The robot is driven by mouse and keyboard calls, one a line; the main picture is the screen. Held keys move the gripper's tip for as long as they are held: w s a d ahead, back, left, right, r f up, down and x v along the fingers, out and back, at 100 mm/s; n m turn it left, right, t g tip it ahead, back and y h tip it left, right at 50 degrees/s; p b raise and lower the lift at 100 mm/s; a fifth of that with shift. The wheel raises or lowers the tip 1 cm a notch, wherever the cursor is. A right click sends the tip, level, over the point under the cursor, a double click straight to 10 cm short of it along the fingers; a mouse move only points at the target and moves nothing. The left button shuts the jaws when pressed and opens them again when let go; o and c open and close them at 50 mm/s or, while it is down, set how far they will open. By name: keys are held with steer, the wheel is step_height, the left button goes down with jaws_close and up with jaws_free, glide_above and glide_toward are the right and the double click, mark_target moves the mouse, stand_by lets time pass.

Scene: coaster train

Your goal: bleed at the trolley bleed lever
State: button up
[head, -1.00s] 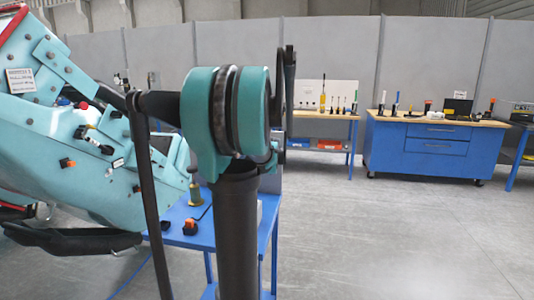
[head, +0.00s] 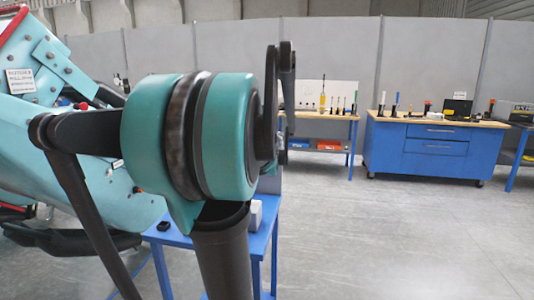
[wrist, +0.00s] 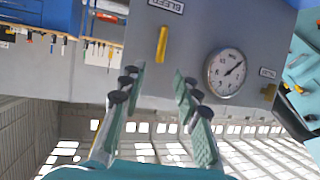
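In the wrist view a yellow lever-like bar (wrist: 162,43) sits on the face of a grey box (wrist: 190,50). In the head view my arm hides the gripper and most of the box.
The head view shows a blue stand (head: 258,243) behind my arm and a large turquoise machine (head: 130,200) at left. A blue workbench (head: 420,152) and a tool table (head: 350,120) stand at the back. The floor (head: 400,240) at right is clear.

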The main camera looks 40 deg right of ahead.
steer(key=shift+v, duration=1.65)
